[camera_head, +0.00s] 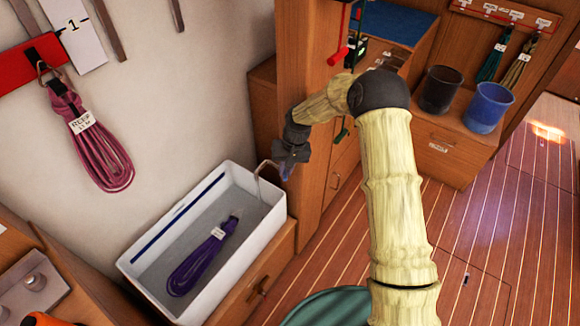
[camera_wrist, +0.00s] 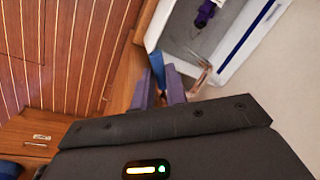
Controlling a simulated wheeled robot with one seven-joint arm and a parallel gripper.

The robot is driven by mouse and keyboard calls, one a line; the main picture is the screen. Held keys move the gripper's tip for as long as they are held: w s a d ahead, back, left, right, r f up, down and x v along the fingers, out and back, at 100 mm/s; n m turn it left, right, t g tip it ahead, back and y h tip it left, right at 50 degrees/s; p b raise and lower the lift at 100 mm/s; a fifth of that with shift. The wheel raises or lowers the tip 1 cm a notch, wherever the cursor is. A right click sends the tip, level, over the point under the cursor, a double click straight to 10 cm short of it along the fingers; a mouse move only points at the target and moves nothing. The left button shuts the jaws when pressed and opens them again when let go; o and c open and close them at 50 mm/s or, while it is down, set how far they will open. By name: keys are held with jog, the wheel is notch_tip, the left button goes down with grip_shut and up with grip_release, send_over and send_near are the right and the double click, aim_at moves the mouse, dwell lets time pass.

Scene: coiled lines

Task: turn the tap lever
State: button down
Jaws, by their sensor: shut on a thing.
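A white sink basin (camera_head: 147,274) stands on a wooden cabinet, and its corner also shows in the wrist view (camera_wrist: 157,25). A metal tap (camera_head: 262,168) rises at its right end, with the spout also in the wrist view (camera_wrist: 203,80). The tap's blue lever (camera_head: 286,172) is beside the spout. My gripper (camera_head: 288,163) reaches down to it. In the wrist view my gripper's purple-grey fingers (camera_wrist: 159,88) are shut on the blue lever (camera_wrist: 157,66). The fingers hide part of the lever.
A purple coiled line (camera_head: 202,260) lies in the basin. A wooden post (camera_head: 315,110) stands close behind my gripper. A pink coil (camera_head: 90,137) hangs on the wall at left. A dark pot (camera_head: 440,92) and a blue pot (camera_head: 488,108) stand on a cabinet at right.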

jog(key=shift+w+r, duration=0.1)
jog(key=shift+w, duration=0.05)
jog(key=c, duration=1.4)
grip_release()
notch_tip(320, 180, up, 7)
jog(key=d, duration=0.1)
jog(key=shift+d+r, duration=0.15)
jog(key=shift+d, duration=0.05)
jog(key=shift+w, duration=0.1)
